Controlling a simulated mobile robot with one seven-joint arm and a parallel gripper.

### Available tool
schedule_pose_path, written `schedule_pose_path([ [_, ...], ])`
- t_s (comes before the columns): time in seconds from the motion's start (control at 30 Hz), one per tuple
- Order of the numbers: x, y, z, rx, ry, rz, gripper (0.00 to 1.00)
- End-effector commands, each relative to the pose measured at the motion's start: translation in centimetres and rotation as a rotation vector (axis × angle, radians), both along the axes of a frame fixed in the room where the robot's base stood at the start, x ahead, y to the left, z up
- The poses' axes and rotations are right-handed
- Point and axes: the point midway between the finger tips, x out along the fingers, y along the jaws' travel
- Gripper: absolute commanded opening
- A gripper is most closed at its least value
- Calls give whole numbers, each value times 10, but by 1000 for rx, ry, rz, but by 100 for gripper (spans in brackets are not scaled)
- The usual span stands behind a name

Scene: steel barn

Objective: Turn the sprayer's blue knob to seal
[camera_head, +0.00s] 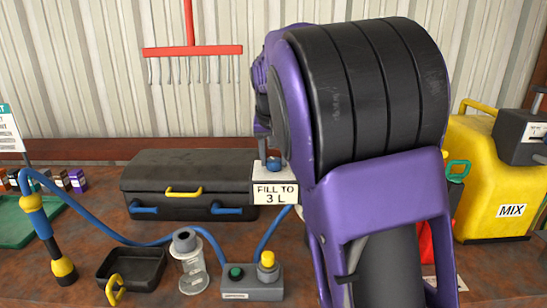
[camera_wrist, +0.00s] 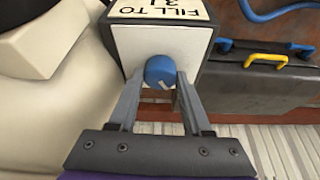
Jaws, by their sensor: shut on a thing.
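The blue knob (camera_wrist: 160,71) sits on the pale face of a box labelled "FILL TO 3 L" in the wrist view. It has a small white mark near its lower edge. In the head view the knob (camera_head: 274,164) shows on top of the box (camera_head: 274,191). My gripper (camera_wrist: 160,88) has its two grey fingers on either side of the knob and is shut on it. In the head view my purple and black arm covers the area right of the box, so most of the sprayer's body is hidden there. A cream rounded body (camera_wrist: 50,105) lies left of the box in the wrist view.
A black case (camera_head: 186,185) with a yellow handle stands left of the box. A yellow canister (camera_head: 490,180) stands right.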

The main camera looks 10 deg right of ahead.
Motion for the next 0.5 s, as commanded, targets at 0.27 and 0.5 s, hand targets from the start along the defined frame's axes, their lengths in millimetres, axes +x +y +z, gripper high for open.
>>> schedule_pose_path([
  [0.27, 0, -1, 1, 1, -2, 86, 0],
  [0.5, 0, 0, 1, 1, -1, 108, 0],
])
